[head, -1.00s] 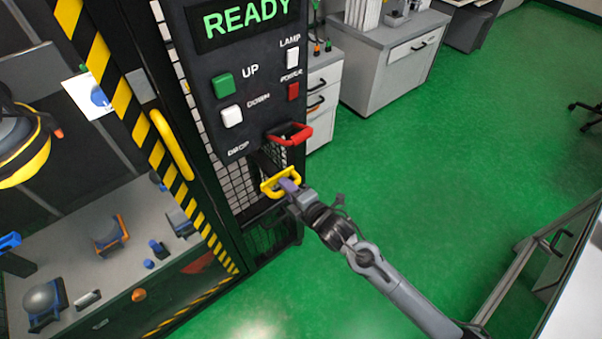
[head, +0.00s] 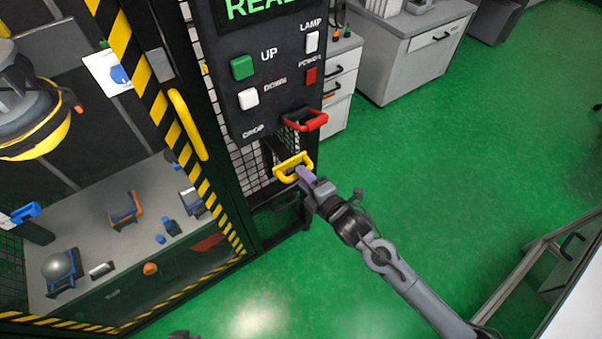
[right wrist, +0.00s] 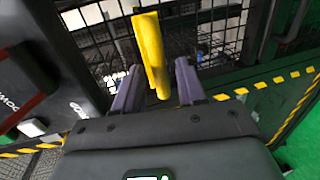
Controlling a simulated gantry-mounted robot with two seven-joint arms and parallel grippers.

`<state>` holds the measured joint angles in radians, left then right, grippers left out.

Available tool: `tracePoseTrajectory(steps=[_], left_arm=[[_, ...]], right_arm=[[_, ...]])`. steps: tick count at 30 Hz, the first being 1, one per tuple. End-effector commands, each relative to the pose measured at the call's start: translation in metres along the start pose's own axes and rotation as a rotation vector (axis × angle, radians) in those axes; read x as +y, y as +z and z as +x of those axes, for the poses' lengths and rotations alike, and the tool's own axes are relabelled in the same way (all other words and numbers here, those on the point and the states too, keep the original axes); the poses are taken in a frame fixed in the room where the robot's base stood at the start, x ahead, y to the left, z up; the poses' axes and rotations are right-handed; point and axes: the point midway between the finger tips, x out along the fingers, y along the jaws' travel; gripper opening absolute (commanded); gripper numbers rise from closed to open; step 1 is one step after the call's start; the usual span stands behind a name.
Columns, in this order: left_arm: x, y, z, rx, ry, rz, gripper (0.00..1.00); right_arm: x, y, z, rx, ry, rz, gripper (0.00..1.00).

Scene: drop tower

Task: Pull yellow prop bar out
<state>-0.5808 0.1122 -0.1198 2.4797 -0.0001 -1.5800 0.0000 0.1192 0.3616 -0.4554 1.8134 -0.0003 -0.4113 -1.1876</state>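The yellow prop bar (head: 293,167) shows as a yellow loop handle at the lower part of the black control panel, below the red handle. My right gripper (head: 303,174) is at its near side in the head view. In the right wrist view the two purple fingers (right wrist: 158,88) stand apart, with the yellow bar (right wrist: 152,50) between them. Dark gaps show beside the bar, so the fingers do not look closed on it. The bar's inner end is hidden behind the panel and mesh. I cannot make out my left gripper; only a small dark shape shows at the bottom edge.
The panel (head: 265,75) carries a green UP button (head: 242,67), a white DOWN button (head: 248,98) and a red handle (head: 306,121). A yellow door handle (head: 188,125) stands on the striped tower frame to the left. The green floor (head: 440,160) on the right is clear.

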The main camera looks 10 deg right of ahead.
Motion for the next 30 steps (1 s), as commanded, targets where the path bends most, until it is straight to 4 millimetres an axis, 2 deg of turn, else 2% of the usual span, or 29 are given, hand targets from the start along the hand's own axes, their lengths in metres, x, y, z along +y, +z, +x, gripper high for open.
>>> tracePoseTrajectory(steps=[9, 15, 21, 30], left_arm=[[-0.003, -0.004, -0.013, -0.001, -0.007, 0.009, 0.00], [-0.004, -0.004, -0.016, -0.002, -0.010, 0.013, 0.00], [-0.003, -0.005, -0.017, -0.001, -0.009, 0.012, 0.00], [-0.001, -0.006, -0.017, 0.000, -0.002, 0.003, 0.00]], right_arm=[[0.001, 0.000, -0.057, 0.000, -0.002, -0.001, 0.40], [0.000, 0.000, -0.079, 0.001, -0.001, -0.001, 0.40], [0.000, 0.000, -0.086, 0.000, 0.000, 0.000, 0.40], [0.000, 0.000, -0.086, 0.000, 0.001, 0.000, 0.40]])
